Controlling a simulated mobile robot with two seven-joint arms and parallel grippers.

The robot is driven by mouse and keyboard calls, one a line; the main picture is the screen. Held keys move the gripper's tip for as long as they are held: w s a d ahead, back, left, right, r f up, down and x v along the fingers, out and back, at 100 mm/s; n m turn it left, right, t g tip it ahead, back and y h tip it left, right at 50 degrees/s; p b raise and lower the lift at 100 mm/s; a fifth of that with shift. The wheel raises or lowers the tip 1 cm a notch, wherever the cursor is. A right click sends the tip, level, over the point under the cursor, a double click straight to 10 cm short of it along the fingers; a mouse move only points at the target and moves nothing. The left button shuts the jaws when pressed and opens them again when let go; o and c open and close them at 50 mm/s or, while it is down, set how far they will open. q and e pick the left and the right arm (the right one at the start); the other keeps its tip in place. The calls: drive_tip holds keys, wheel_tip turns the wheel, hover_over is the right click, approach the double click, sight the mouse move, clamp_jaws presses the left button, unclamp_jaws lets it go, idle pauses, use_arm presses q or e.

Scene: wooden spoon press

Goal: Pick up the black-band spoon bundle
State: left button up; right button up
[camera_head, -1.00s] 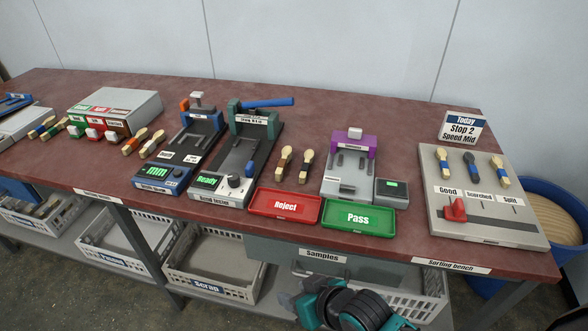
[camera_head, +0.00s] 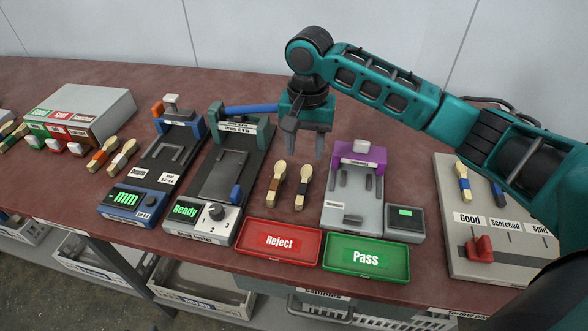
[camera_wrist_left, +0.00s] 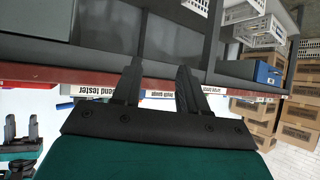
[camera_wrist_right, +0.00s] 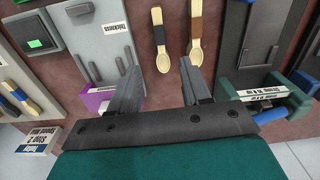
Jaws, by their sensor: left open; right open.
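The black-band spoon bundle (camera_head: 302,187) lies on the bench, the right one of two bundles behind the red and green trays. In the right wrist view, the black-band bundle (camera_wrist_right: 159,36) has its bowl end close to the gap between my fingertips. My right gripper (camera_head: 305,152) is open and empty, pointing down above the bench near the bowl ends of the bundles. A brown-band bundle (camera_head: 276,184) lies beside it on the left. My left gripper (camera_wrist_left: 160,68) is open and empty at the bench's front edge; it does not show in the head view.
The red Reject tray (camera_head: 279,242) and green Pass tray (camera_head: 366,258) are in front. A grey sample board (camera_head: 452,240) is at right.

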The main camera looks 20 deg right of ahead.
hover_over(304, 181)
drive_tip(key=shift+m, duration=0.3)
drive_tip(key=f, duration=0.3)
drive_tip(key=f+b, duration=0.1)
drive_tip(key=f, duration=0.1)
drive_tip(key=shift+s+f, duration=0.3)
drive_tip(key=shift+f, duration=0.05)
drive_tip(key=f, duration=0.5)
drive_tip(key=shift+w+f+b, duration=0.3)
drive_tip(key=shift+b, duration=0.05)
drive_tip(key=shift+f, duration=0.25)
use_arm(q)
wheel_tip(304, 181, down, 2)
drive_tip(key=shift+s+f, duration=0.1)
drive_tip(key=shift+s, duration=0.05)
use_arm(e)
drive_tip(key=c, duration=0.7)
clamp_jaws()
